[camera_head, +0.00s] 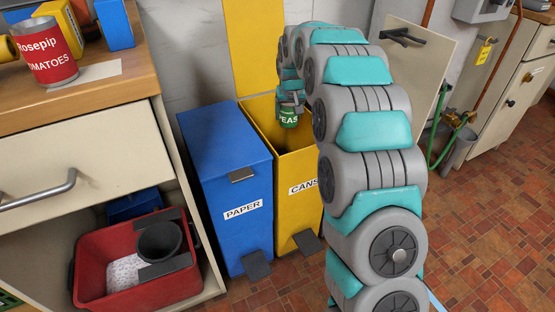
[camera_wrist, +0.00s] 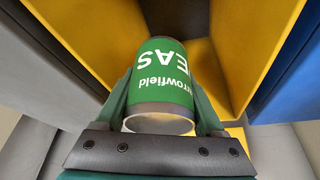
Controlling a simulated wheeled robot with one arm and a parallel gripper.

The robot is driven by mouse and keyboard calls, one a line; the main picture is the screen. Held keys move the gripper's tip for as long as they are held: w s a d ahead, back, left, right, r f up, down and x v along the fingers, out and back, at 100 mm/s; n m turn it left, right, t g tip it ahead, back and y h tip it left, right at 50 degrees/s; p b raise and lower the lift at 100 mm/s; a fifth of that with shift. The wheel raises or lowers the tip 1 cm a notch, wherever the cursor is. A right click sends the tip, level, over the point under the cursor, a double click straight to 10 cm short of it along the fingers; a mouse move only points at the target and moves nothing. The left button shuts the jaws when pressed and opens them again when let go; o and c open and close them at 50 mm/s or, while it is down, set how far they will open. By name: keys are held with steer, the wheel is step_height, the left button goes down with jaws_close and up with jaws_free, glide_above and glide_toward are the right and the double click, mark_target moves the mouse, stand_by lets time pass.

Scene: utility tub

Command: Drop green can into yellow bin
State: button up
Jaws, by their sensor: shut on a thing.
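The green can (camera_head: 288,118) is held by my gripper (camera_head: 290,99) over the open top of the yellow bin (camera_head: 296,190), labelled CANS. In the wrist view the green can (camera_wrist: 160,75) sits between the two fingers of my gripper (camera_wrist: 165,100), which press on its sides. The yellow bin (camera_wrist: 235,45) shows around and beyond the can there. The bin's yellow lid (camera_head: 252,45) stands raised against the wall. My arm hides the right part of the bin. I cannot tell exactly how deep the can is relative to the rim.
A blue bin (camera_head: 228,185) labelled PAPER stands shut, left of the yellow one. A wooden-topped counter (camera_head: 100,90) with a red tomato can (camera_head: 47,50) is at the left. A red tub (camera_head: 135,270) sits below it. Tiled floor (camera_head: 480,220) is clear at right.

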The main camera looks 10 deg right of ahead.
mark_target(290, 105)
steer(key=shift+f, duration=0.25)
steer(key=o, duration=1.3)
steer(key=shift+o, duration=0.2)
steer(key=shift+s+r, duration=0.1)
steer(key=shift+r, duration=0.05)
steer(key=v, duration=0.7)
steer(key=shift+s+r+b, duration=0.1)
steer(key=shift+r+b, duration=0.15)
steer(key=shift+b, duration=0.1)
